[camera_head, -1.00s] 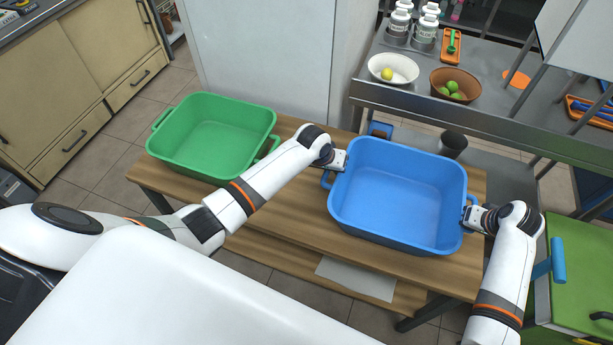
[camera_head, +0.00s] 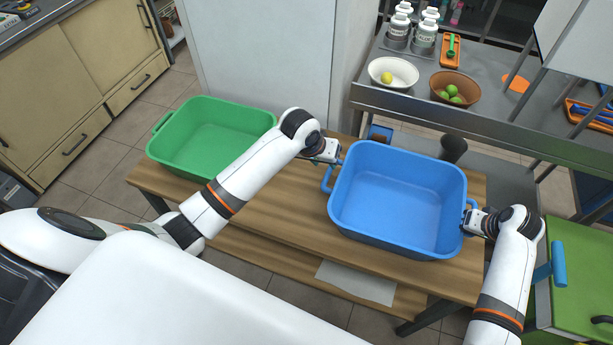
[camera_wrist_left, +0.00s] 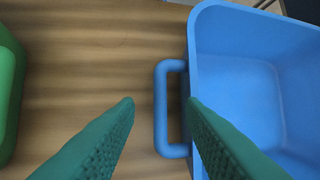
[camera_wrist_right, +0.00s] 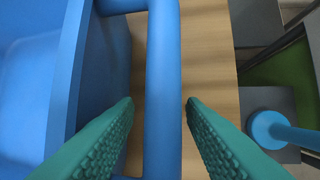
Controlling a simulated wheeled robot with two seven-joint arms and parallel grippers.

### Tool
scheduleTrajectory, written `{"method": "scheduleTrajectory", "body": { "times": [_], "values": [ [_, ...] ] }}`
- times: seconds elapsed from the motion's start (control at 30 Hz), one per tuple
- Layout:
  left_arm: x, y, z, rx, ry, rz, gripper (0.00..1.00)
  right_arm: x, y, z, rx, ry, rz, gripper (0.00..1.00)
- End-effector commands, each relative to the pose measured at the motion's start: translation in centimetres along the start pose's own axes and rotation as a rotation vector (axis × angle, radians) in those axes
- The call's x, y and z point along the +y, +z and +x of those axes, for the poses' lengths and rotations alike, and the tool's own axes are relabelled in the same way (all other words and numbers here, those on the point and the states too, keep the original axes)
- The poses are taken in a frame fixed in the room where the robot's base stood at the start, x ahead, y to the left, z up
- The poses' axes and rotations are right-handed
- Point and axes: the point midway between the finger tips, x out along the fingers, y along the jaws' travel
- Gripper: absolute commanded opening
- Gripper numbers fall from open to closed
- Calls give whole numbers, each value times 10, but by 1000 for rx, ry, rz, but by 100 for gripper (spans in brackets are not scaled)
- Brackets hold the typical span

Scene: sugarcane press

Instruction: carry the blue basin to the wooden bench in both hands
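The blue basin (camera_head: 398,200) stands empty on the wooden bench (camera_head: 275,215), toward its right end. My left gripper (camera_head: 338,160) is open above the basin's left side. In the left wrist view the left handle (camera_wrist_left: 162,110) lies between the spread green fingertips (camera_wrist_left: 160,102), seen from above, with no visible grip. My right gripper (camera_head: 468,219) is at the basin's right side. In the right wrist view its fingers (camera_wrist_right: 158,104) are open on either side of the right handle (camera_wrist_right: 163,80), not closed on it.
A green basin (camera_head: 212,137) stands at the bench's left end. A metal counter with a white bowl (camera_head: 393,71) and a brown bowl (camera_head: 455,88) is behind. A dark cup (camera_head: 453,148) is just behind the blue basin. A green cabinet (camera_head: 585,275) stands at right.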

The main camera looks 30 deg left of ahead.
Motion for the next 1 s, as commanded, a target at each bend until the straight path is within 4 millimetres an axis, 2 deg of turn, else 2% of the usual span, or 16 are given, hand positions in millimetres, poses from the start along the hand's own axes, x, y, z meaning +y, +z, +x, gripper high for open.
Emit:
{"method": "scheduleTrajectory", "body": {
  "times": [0.17, 0.37, 0.47, 0.8, 1.0],
  "values": [
    [0, 0, -24, 0, 0, 0, 36, 0, 0, 0, 0, 0, 0, 37],
    [0, -1, -31, 2, 1, -1, 36, 0, 0, -8, -1, -1, 0, 37],
    [0, -1, -31, 2, 1, -1, 36, -1, 1, -22, -3, -2, -1, 37],
    [0, 0, -31, 1, 1, 0, 36, 0, 0, -92, -4, -2, -1, 37],
    [0, 0, -31, 1, 1, 0, 36, 0, 0, -115, -1, 0, 0, 37]
  ]
}}
